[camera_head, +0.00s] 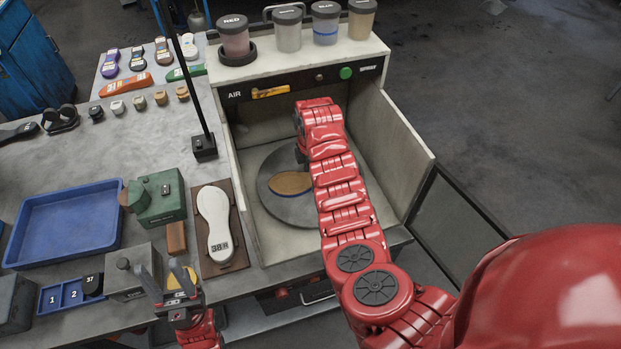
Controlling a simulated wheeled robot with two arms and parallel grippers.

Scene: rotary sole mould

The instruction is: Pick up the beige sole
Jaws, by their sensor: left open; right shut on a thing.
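A tan, beige-brown sole (291,184) lies on the round grey turntable (268,203) inside the booth. Its right end meets my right arm in the picture. My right gripper (301,150) is over the turntable and mostly hidden behind my red forearm. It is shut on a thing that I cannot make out. A cream sole form (213,213) marked 38 R lies on a brown board at the booth's left. My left gripper (171,287) is open at the table's front edge, with a yellow piece (181,277) close to its fingers.
The booth (410,135) has side walls close around my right arm. Labelled cups (288,30) stand on its top. A black post (204,147), a blue tray (63,222), a green device (160,198) and a grey block (128,270) stand to the left. Coloured soles (125,86) lie behind.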

